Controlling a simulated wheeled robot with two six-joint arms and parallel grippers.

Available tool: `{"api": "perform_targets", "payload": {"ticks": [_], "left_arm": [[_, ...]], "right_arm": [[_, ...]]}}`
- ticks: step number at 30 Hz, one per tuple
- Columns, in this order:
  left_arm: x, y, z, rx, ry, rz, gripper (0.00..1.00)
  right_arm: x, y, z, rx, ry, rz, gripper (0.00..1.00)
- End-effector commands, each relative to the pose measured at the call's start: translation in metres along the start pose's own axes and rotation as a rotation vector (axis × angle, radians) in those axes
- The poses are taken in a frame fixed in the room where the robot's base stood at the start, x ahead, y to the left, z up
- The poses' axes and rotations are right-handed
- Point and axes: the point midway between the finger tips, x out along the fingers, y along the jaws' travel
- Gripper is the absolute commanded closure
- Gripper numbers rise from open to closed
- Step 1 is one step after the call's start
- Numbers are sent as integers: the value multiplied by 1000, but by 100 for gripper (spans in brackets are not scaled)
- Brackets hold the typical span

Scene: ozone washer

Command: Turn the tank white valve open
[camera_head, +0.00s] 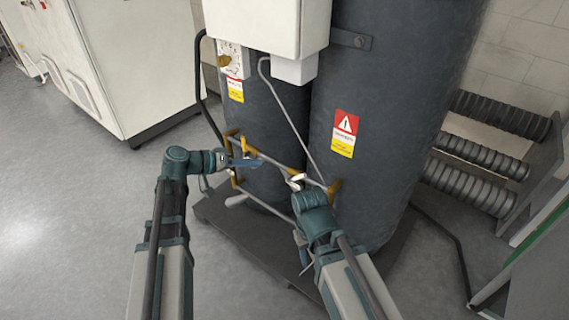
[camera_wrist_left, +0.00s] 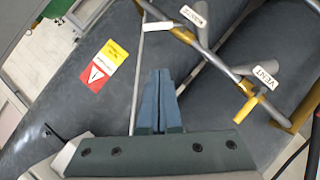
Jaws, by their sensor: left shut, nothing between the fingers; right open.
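The dark grey tank (camera_head: 385,100) carries a pipe run with brass-coloured fittings (camera_head: 333,188) low on its front. A small white piece, possibly the white valve handle (camera_head: 296,177), shows on the pipes by my right gripper (camera_head: 297,186). My right gripper is open; its fingers are largely hidden behind its wrist, and contact cannot be told. My left gripper (camera_head: 250,162) is shut and empty in front of the left pipes. In the left wrist view its blue fingers (camera_wrist_left: 160,75) lie together, apart from a pipe with a VENT tag (camera_wrist_left: 265,77) and a yellow handle (camera_wrist_left: 248,106).
A second dark tank (camera_head: 262,115) stands at the left. A white box (camera_head: 268,22) hangs above. Both tanks stand on a dark base (camera_head: 225,222). A white cabinet (camera_head: 140,60) is at the far left, and ribbed black cylinders (camera_head: 480,152) are at the right. The left floor is clear.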

Motion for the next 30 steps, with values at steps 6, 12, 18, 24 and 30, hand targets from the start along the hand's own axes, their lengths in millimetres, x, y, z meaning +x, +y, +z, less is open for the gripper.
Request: {"api": "perform_targets", "payload": {"ticks": [6,12,18,24,30], "left_arm": [[8,-1,0,0,1,3,100],[42,-3,2,2,-2,4,100],[84,-3,2,2,-2,3,100],[113,-3,15,1,0,1,100],[126,-1,26,0,0,1,100]], "right_arm": [[5,0,0,0,0,0,50],[20,-2,-1,0,0,0,50],[36,-3,-2,0,0,1,50],[55,-4,-3,-1,0,4,50],[66,-5,-4,-2,1,7,50]]}}
